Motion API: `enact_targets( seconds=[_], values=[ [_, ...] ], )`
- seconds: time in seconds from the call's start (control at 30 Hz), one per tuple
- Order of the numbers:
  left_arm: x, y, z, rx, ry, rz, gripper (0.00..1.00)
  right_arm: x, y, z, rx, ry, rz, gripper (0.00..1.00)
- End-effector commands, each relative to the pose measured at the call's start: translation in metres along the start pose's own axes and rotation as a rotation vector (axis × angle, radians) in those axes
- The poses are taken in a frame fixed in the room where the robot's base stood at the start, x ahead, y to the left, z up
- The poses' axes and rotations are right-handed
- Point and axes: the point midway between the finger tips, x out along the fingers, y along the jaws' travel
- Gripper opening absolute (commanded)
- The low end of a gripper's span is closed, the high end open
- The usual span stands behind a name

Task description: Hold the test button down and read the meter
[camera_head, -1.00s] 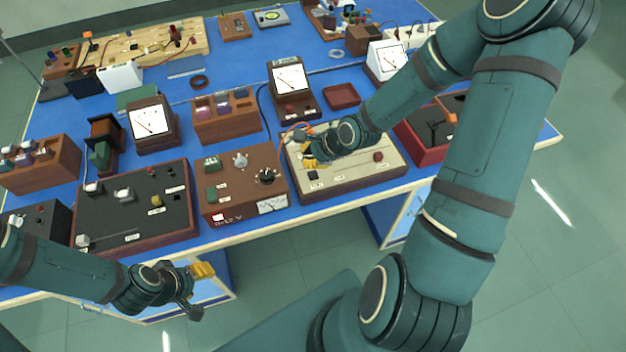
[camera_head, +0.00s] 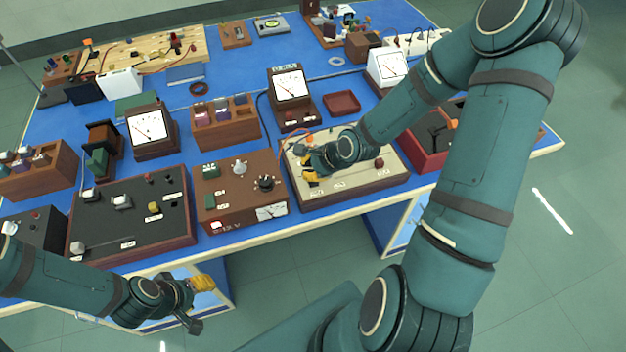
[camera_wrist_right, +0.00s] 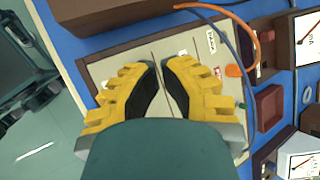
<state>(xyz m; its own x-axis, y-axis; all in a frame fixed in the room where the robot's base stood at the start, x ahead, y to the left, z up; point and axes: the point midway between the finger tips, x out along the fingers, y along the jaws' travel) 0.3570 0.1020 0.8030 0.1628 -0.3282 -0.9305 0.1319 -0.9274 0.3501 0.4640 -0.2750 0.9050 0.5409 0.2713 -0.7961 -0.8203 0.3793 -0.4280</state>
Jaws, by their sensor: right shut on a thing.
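The cream test panel (camera_head: 372,192) sits near the bench's front edge, with a red knob (camera_head: 379,163) at its right. My right gripper (camera_head: 309,174) is down at the panel's left front, where a black button showed earlier; the fingers now cover that spot. In the right wrist view my right gripper's yellow fingers (camera_wrist_right: 162,85) are over the panel (camera_wrist_right: 108,68), and what is between their tips is hidden. A meter (camera_head: 290,84) with a white dial stands behind the panel; its needle is too small to read. My left gripper (camera_head: 202,285) hangs empty off the front edge.
Orange and blue wires (camera_wrist_right: 235,22) run close to my right fingers. Other meters (camera_head: 148,127) stand farther back. The floor in front is clear.

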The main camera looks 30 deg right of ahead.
Motion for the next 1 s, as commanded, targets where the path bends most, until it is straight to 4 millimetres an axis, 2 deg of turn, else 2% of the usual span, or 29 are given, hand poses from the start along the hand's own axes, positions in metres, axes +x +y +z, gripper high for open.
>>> enact_targets(
  seconds=[0.67,1.0],
  values=[
    [0.0002,-0.0001,0.0000,0.000,0.000,0.000,0.53,0.0003,0.0002,-0.0002,0.000,0.000,0.000,0.00],
    [0.0024,-0.0009,0.0003,0.000,0.000,0.000,0.53,0.0072,0.0038,-0.0038,0.000,0.000,0.000,0.00]
  ],
)
